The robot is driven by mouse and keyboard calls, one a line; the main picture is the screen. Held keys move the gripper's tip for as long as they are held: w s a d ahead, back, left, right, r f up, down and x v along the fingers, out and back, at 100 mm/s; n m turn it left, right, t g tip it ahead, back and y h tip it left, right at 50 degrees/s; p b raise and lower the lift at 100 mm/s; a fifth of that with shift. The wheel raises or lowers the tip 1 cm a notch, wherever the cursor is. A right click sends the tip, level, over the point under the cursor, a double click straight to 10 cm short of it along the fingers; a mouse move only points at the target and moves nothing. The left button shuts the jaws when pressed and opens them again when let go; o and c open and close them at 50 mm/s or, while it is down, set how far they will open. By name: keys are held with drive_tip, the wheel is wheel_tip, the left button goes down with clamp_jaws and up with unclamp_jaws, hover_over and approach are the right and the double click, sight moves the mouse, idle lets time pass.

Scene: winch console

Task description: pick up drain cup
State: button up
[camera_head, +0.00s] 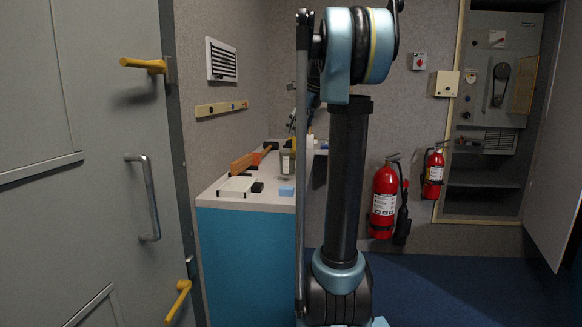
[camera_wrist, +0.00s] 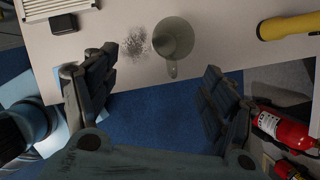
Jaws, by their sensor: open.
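The drain cup, a grey round cup with a short handle (camera_wrist: 173,38), stands near the edge of the pale counter (camera_wrist: 220,45) in the wrist view. Its handle points toward the counter edge and my gripper. My gripper (camera_wrist: 160,62) is open, with its two dark fingers wide apart and nothing between them. The cup lies ahead of the fingers, between their lines, apart from both. In the head view my arm stands in front of part of the counter, and I cannot make out the cup or my gripper for certain.
A patch of dark shavings (camera_wrist: 136,44) lies left of the cup. A yellow cylinder (camera_wrist: 290,22) lies at the right. Red extinguishers (camera_head: 384,205) hang beyond.

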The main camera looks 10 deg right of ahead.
drive_tip(key=w, duration=0.1)
approach(286, 161)
drive_tip(key=w+f, duration=0.5)
drive_tip(key=shift+m, duration=0.4)
drive_tip(key=shift+a+x, duration=0.15)
drive_tip(key=shift+x, duration=1.4)
drive_tip(key=shift+a+x, duration=0.15)
drive_tip(key=shift+x, duration=1.45)
drive_tip(key=shift+r, duration=0.15)
drive_tip(key=c, duration=1)
